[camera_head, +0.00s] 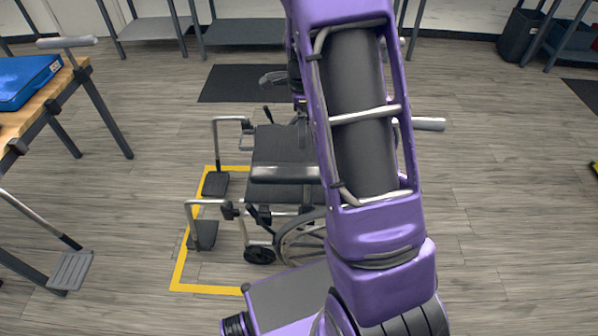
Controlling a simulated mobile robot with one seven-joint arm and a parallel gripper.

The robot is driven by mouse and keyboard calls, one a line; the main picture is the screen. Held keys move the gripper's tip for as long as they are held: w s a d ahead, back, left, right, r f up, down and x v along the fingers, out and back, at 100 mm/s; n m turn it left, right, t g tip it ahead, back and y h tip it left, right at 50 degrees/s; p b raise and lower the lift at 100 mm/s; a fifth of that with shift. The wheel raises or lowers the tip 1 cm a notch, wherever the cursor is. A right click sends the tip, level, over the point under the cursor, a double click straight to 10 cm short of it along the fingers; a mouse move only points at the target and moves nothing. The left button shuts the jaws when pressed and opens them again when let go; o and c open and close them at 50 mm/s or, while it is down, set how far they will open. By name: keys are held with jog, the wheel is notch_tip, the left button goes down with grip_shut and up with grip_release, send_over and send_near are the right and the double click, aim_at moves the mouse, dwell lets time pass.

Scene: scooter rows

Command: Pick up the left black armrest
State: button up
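A wheelchair stands mid-floor with its footrests (205,234) toward the left. A dark, shiny armrest pad (283,174) lies level along its near side, which is the chair's left side as it faces. The pad's right end meets the edge of my purple arm and may continue behind it. The seat (275,143) is dark, and my arm hides much of the backrest and far side. My arm rises from the bottom through the middle of the view and leaves at the top.
Yellow floor tape (205,288) borders the chair's left and near sides. A wooden table (62,95) at left bears a blue case (25,80). A loose footrest (72,268) with a metal rod is at lower left. A dark mat (243,83) lies behind.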

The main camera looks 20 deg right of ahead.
aim_at(302, 172)
notch_tip(302, 172, down, 12)
jog(key=shift+a+f+b, duration=0.1)
jog(key=shift+a+b, duration=0.05)
jog(key=shift+b, duration=0.5)
jog(key=f, duration=0.2)
jog(key=s+f, duration=0.1)
jog(key=f, duration=0.1)
jog(key=shift+a+f, duration=0.1)
jog(key=shift+f, duration=0.25)
jog(key=shift+w+f, duration=0.1)
jog(key=shift+f, duration=0.2)
jog(key=shift+f+b, duration=0.25)
jog(key=shift+b, duration=0.25)
grip_shut()
